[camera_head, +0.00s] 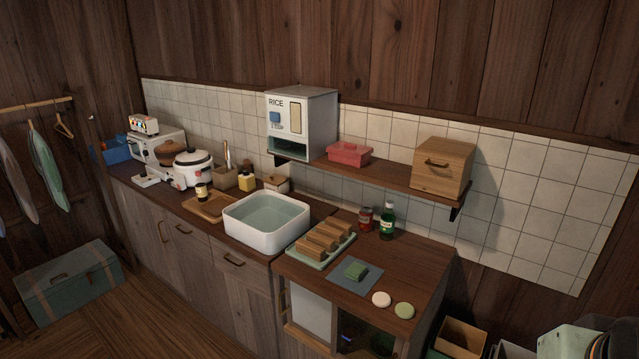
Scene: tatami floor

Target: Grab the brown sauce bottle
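My gripper is not in view.
The white basin (237,233) stands just right of the tray. A rice cooker (192,168) is behind and left, and a yellow bottle (246,181) behind and right. A green bottle (387,222) and red jar (365,219) stand farther right, below a wall shelf (391,184).

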